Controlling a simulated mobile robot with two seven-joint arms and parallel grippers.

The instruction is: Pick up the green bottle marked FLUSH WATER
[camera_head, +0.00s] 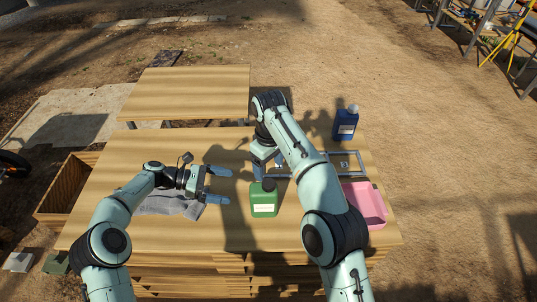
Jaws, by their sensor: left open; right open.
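The green bottle (264,199) stands upright on the wooden table, with a dark cap and a white label on its front; the label's text is too small to read. My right gripper (267,171) is open, just behind the bottle in the picture, near its cap; its fingers are partly hidden, and I cannot tell whether they touch the bottle. My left gripper (219,185) is open and empty, left of the bottle, with its fingers pointing right toward it and a gap between.
A blue bottle (345,123) stands at the back right. A pink tray (378,222) and a metal-framed tray (359,164) lie on the right, partly behind my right arm. A grey cloth (170,206) lies under my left arm. A wooden crate (62,190) is at the left.

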